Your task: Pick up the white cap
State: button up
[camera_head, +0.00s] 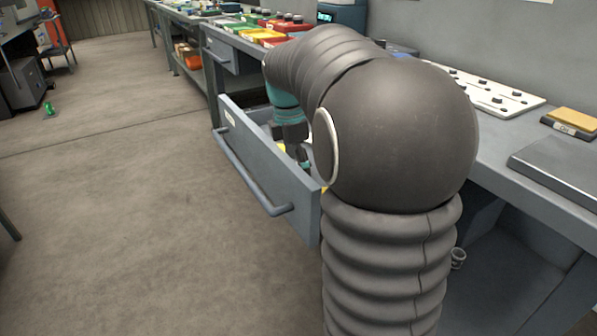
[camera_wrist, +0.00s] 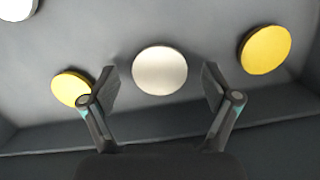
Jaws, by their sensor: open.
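A round white cap (camera_wrist: 160,71) lies flat on the grey drawer floor in the wrist view, near the middle. My gripper (camera_wrist: 160,85) is open, with one finger on each side of the white cap and a gap on both sides. In the head view, my gripper (camera_head: 296,148) reaches down into the open drawer (camera_head: 262,170), partly hidden by my arm. The white cap cannot be seen in the head view. A second white round piece (camera_wrist: 17,8) shows at the top left corner of the wrist view, cut by the edge.
A yellow cap (camera_wrist: 72,89) lies beside my left finger, partly behind it. Another yellow cap (camera_wrist: 266,49) lies to the right. The drawer's wall (camera_wrist: 270,118) runs along the lower part of the wrist view. The workbench (camera_head: 490,140) stands over the drawer.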

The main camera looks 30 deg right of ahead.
jog(key=c, duration=0.9)
jog(key=shift+r, duration=0.15)
notch_tip(320, 180, up, 4)
jog(key=shift+r+p, duration=0.15)
jog(key=shift+p, duration=0.15)
jog(key=s+d+r, duration=0.2)
jog(key=d, duration=0.1)
jog(key=s+d+r, duration=0.2)
jog(key=d, duration=0.1)
jog(key=s+d+r, duration=0.2)
jog(key=s+d, duration=0.1)
jog(key=shift+s+d+r, duration=0.1)
jog(key=shift+r, duration=0.15)
jog(key=shift+r+p, duration=0.6)
jog(key=shift+r, duration=1.6)
